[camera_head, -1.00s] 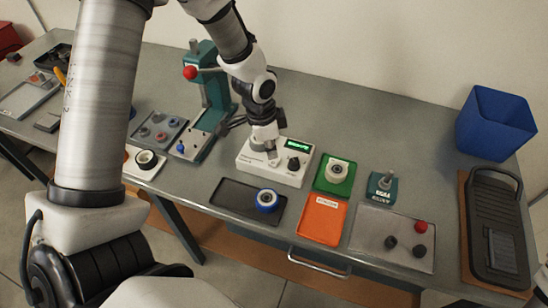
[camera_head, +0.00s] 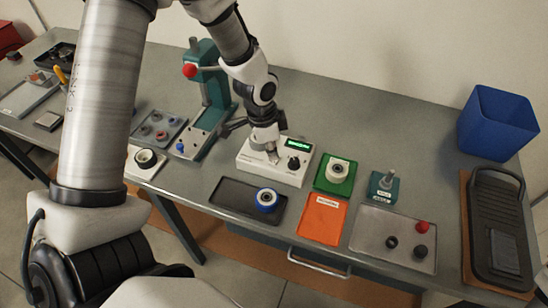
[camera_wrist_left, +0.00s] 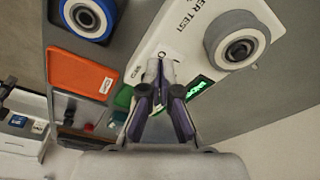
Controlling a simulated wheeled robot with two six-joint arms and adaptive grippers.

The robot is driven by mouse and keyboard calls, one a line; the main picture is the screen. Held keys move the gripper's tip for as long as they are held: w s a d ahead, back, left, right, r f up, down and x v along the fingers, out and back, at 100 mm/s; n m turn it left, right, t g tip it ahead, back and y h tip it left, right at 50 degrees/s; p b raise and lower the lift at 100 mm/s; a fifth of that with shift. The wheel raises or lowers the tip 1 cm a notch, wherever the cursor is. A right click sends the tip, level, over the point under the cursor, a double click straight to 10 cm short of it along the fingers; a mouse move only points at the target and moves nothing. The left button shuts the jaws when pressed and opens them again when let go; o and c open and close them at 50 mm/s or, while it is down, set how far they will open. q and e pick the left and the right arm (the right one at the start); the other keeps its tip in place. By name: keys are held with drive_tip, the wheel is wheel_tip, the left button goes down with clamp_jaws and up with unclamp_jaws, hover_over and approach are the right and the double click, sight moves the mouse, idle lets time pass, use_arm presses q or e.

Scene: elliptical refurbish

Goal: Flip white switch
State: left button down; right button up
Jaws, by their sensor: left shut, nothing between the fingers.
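In the left wrist view the closed fingertips (camera_wrist_left: 160,68) are at the white box top (camera_wrist_left: 150,50), beside an "O" mark and close to the green display (camera_wrist_left: 199,91). The white switch cannot be made out; the fingers probably cover it. Contact cannot be told.
A grey roller (camera_wrist_left: 238,42) sits near the fingers. In front are a black tray (camera_head: 235,200) with a blue-rimmed wheel (camera_head: 267,199) and an orange tray (camera_head: 322,220). A green tray (camera_head: 328,184) is to the right. A teal press (camera_head: 214,95) stands left of the box.

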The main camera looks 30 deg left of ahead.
sight(272, 163)
use_arm(q)
drive_tip(key=shift+w, duration=0.1)
drive_tip(key=shift+f+b, duration=0.7)
drive_tip(key=shift+f, duration=0.45)
idle(0.7)
wheel_tip(272, 163, up, 7)
drive_tip(key=p, duration=0.7)
drive_tip(key=shift+r, duration=0.15)
drive_tip(key=shift+f, duration=0.2)
